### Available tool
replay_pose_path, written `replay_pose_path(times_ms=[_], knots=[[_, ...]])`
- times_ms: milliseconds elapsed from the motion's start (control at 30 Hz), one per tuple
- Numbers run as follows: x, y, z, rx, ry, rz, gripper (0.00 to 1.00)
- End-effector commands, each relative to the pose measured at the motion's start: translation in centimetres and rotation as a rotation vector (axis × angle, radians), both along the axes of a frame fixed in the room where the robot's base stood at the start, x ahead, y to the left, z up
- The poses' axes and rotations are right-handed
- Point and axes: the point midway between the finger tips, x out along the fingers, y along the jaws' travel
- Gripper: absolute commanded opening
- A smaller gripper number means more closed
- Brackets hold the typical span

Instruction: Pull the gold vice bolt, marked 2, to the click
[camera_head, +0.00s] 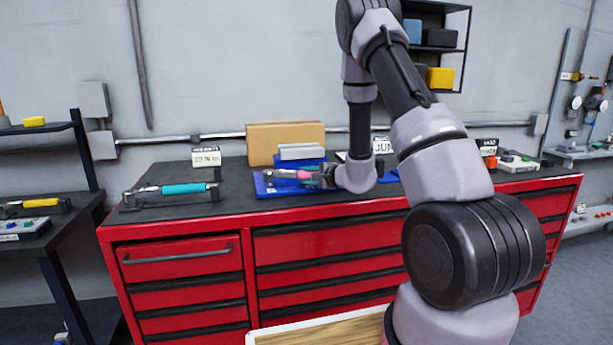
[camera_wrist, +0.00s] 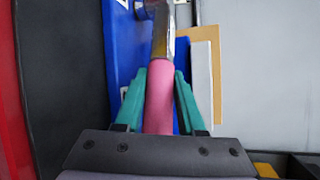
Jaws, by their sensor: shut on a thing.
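My gripper (camera_head: 314,177) is over the middle of the red bench. In the wrist view its green fingers (camera_wrist: 160,78) are shut around a pink grip (camera_wrist: 160,100). The grip sits on a metal bar (camera_wrist: 162,40), which looks partly gold and partly silver and runs away over a blue base plate (camera_wrist: 120,45). In the head view the pink grip (camera_head: 304,174) shows just left of my fingers, with the bar (camera_head: 283,174) over the blue plate (camera_head: 262,188). I cannot make out a mark 2 or tell which part is the vice bolt. My wrist hides the plate's right part.
A cardboard box (camera_head: 262,138) and a pale block on a blue one (camera_head: 301,152) stand behind. A cyan-handled tool (camera_head: 184,189) is at the left of the bench. Small signs stand along the back. The dark top between the tool and the plate is clear.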

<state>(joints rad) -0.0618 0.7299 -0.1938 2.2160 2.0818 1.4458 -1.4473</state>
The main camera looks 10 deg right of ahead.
Motion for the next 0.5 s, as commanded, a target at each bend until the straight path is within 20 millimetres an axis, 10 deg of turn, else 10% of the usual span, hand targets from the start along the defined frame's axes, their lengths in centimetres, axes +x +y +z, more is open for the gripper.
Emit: replay_pose_path(times_ms=[500], knots=[[-0.50, 0.25, 0.15, 0.002, -0.003, -0.047, 0.00]])
